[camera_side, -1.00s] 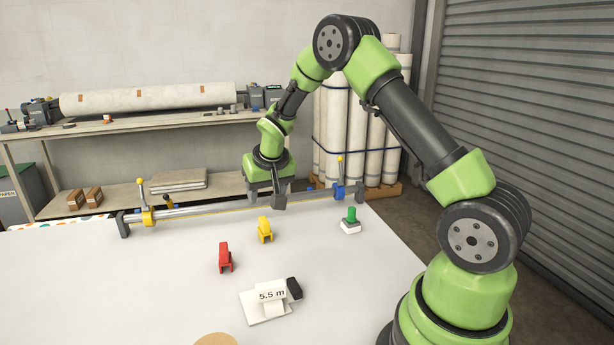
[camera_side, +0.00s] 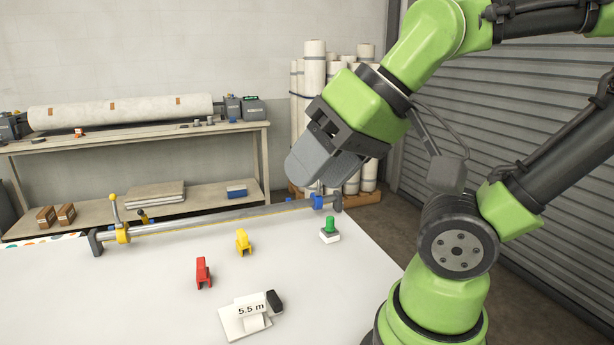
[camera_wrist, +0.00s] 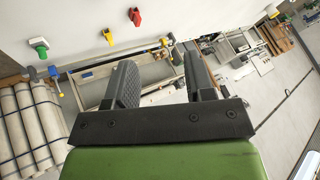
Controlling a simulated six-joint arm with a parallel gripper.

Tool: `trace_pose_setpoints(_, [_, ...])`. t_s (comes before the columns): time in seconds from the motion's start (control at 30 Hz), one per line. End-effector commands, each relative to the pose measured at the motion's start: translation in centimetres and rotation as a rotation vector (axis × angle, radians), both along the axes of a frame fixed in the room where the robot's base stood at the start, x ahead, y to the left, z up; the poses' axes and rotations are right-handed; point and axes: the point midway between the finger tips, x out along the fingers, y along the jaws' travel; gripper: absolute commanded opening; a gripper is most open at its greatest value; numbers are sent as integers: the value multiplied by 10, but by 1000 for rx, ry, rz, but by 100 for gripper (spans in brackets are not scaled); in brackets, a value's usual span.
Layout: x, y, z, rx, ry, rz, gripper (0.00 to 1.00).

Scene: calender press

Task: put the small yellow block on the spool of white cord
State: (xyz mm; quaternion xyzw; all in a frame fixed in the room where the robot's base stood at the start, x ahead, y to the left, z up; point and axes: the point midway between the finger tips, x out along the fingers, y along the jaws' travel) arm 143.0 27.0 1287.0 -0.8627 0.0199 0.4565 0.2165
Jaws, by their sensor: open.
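A small yellow piece (camera_side: 243,242), notched like a clip, stands on the white table and is the only loose yellow block I can pick out. It also shows at the top of the wrist view (camera_wrist: 108,36). I cannot make out a spool of white cord in either view. My gripper (camera_side: 312,160) is raised and tilted over the table's far right side, well away from the yellow piece. In the wrist view its two grey fingers (camera_wrist: 160,62) are spread, with nothing between them.
A red clip-like piece (camera_side: 203,272), a green-topped white piece (camera_side: 330,230) and a white stand marked 5.5 m (camera_side: 245,318) are on the table. A metal bar (camera_side: 200,222) with yellow and blue fittings runs along the back edge.

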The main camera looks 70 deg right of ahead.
Motion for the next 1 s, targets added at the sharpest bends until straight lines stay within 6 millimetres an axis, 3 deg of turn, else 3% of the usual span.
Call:
trace_pose_setpoints(0.4, [0, 0, 0, 0, -1, 0, 49])
trace_pose_setpoints(0.53, [12, -4, 3, -13, 13, -20, 49])
trace_pose_setpoints(0.67, [45, -19, 6, -50, 50, -73, 49])
trace_pose_setpoints(0.77, [80, -36, 3, -87, 85, -122, 49])
trace_pose_setpoints(1.0, [163, -86, -31, -170, 161, -221, 49])
